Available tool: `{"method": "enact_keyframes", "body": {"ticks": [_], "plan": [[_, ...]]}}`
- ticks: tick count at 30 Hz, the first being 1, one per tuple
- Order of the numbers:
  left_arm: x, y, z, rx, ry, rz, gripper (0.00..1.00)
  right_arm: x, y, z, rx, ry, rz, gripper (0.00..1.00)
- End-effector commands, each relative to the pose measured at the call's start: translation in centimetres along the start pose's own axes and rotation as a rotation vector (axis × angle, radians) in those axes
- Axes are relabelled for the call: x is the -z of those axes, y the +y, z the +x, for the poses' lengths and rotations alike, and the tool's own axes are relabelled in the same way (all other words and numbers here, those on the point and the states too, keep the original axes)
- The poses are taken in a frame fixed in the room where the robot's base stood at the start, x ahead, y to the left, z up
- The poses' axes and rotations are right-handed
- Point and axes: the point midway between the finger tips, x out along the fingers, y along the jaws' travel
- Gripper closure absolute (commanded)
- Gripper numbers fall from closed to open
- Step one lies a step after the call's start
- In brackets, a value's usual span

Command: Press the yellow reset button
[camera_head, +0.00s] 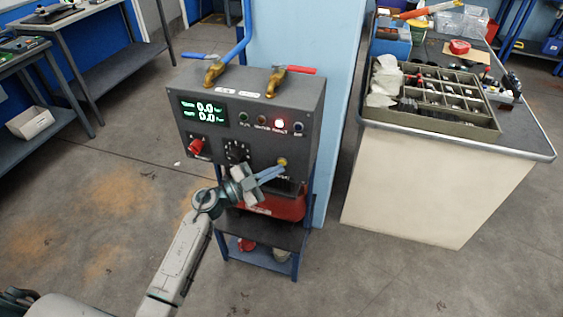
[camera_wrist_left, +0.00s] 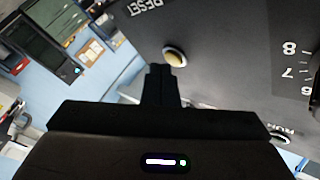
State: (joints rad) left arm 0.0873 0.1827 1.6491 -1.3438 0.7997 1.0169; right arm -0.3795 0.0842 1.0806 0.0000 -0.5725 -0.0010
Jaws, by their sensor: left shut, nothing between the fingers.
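The yellow reset button (camera_head: 282,161) sits on the front face of a dark grey control box (camera_head: 255,115), low on its right side. In the left wrist view the round yellow button (camera_wrist_left: 175,57) shows near an upside-down RESET label. My left gripper (camera_head: 281,170) is shut and empty, its fingertips just below the button in the head view. In the left wrist view the shut fingertips (camera_wrist_left: 166,69) end right beside the button's edge. I cannot tell whether they touch it. My right gripper is not in view.
Brass valves (camera_head: 214,74) stand on top. A bench with a divided tray (camera_head: 435,120) stands to the right.

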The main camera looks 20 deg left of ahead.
Motion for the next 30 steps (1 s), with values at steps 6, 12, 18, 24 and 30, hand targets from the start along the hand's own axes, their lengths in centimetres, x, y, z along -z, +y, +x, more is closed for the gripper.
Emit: {"method": "enact_keyframes", "body": {"ticks": [6,12,18,24,30], "plan": [[-0.02,-0.03,0.02,0.000,0.000,0.000,1.00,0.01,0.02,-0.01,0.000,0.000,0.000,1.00],[-0.10,-0.16,0.17,0.000,0.000,0.000,1.00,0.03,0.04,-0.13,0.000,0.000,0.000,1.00],[-0.19,-0.30,0.36,0.001,0.001,0.001,1.00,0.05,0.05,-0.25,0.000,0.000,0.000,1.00],[-0.32,-0.43,0.52,0.001,0.001,0.001,1.00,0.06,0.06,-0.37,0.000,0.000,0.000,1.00],[-0.38,-0.41,0.53,0.001,0.000,0.001,1.00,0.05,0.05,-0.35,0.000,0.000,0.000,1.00]]}}
